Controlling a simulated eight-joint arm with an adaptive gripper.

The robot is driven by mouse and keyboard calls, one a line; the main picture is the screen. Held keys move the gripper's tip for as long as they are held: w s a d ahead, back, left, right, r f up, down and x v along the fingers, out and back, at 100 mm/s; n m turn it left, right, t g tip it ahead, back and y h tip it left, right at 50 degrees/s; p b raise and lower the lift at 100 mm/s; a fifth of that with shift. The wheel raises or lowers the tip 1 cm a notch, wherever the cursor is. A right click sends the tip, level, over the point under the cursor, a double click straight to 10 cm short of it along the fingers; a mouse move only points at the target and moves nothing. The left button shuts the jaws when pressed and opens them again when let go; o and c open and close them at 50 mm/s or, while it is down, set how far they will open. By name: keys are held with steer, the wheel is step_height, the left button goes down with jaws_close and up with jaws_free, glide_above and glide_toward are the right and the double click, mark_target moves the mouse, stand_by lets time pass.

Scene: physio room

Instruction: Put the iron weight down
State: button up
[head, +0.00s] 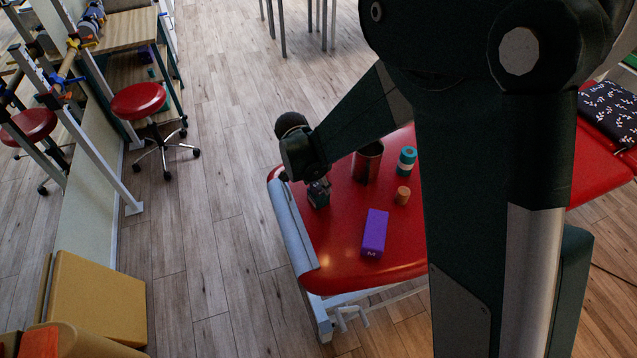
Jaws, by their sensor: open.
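My gripper (319,186) is low over the left end of the red treatment table (335,256), close to its padded edge. It is small in this view and seen from above; its jaws are open. A small dark block (319,200) shows right at the fingertips, at or just above the red surface. It may be the iron weight, but its details are too small to be sure. I cannot tell whether the fingers touch it. My wrist hides part of the area behind it.
On the table, right of my gripper, stand a dark reddish can (368,163), a teal and white roll (407,160) and a small orange-brown cylinder (403,195). A purple block (375,233) lies nearer. My arm hides the table's middle.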

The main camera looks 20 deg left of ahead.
steer(key=p+v, duration=0.1)
steer(key=v, duration=1)
steer(key=shift+r+p, duration=0.25)
steer(key=shift+p, duration=0.1)
stand_by(0.5)
steer(key=d+r+n, duration=0.1)
steer(key=d+r, duration=0.4)
steer(key=d, duration=0.4)
steer(key=w+d+r+t+y, duration=0.1)
steer(key=d+r, duration=0.4)
steer(key=d, duration=0.5)
steer(key=d+r+n, duration=0.1)
steer(key=d+r, duration=0.4)
steer(key=d, duration=0.4)
steer(key=s+d+r+n+t, duration=0.1)
steer(key=s+d, duration=0.6)
steer(key=d, duration=0.5)
steer(key=s+d+r+n+t, duration=0.1)
steer(key=s+d+r+t, duration=0.1)
steer(key=s+d, duration=0.6)
steer(key=d, duration=0.4)
steer(key=shift+d+r+n, duration=0.25)
steer(key=shift+d+n, duration=0.05)
steer(key=shift+d, duration=0.1)
steer(key=shift+o, duration=0.3)
